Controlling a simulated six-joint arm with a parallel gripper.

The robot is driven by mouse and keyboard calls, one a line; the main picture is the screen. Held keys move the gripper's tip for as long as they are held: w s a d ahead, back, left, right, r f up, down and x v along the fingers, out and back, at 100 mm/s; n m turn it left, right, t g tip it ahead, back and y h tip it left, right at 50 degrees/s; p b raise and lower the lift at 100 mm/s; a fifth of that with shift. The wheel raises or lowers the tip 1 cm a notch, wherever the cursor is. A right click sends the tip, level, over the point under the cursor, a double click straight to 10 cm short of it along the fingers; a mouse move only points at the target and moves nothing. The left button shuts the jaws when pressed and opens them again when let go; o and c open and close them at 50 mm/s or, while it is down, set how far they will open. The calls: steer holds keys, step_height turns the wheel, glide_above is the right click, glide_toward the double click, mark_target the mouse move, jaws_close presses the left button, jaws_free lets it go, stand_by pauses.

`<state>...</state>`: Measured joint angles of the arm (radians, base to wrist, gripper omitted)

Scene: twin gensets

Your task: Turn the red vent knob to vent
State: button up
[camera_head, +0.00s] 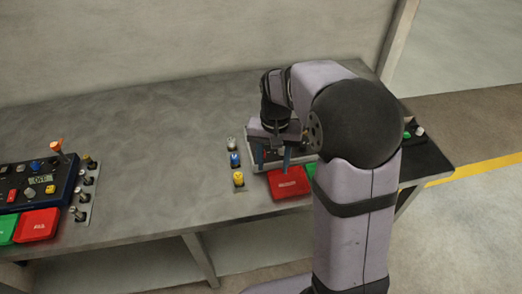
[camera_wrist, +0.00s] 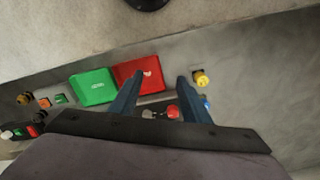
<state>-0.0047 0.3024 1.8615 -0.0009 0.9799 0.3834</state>
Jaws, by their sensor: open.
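A small red knob (camera_wrist: 172,111) shows in the wrist view between the two fingers of my gripper (camera_wrist: 160,77), closer to the right finger. Its lower part is cut off by the gripper body, so its setting cannot be read. A pale round knob (camera_wrist: 147,114) sits to its left. In the head view my gripper (camera_head: 272,162) points down, open, over the right-hand control panel (camera_head: 308,154), and the arm hides most of that panel. I cannot tell whether a finger touches anything.
A red pad (camera_wrist: 139,75) and a green pad (camera_wrist: 93,87) lie beside the fingers. A column of white, blue and yellow knobs (camera_head: 238,179) stands left of the gripper.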

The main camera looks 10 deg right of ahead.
steer(key=w+m, duration=0.1)
steer(key=w, duration=0.3)
steer(key=w+f+m+b, duration=0.1)
steer(key=w+m, duration=0.1)
steer(key=w, duration=0.3)
steer(key=w+f+m, duration=0.1)
steer(key=w, duration=0.3)
steer(key=shift+w+a+m, duration=0.15)
steer(key=shift+w+m, duration=0.15)
steer(key=shift+w, duration=0.1)
steer(key=shift+f, duration=0.15)
steer(key=shift+f+p, duration=1.15)
steer(key=shift+f, duration=2.4)
steer(key=c, duration=1)
steer(key=shift+c, duration=0.2)
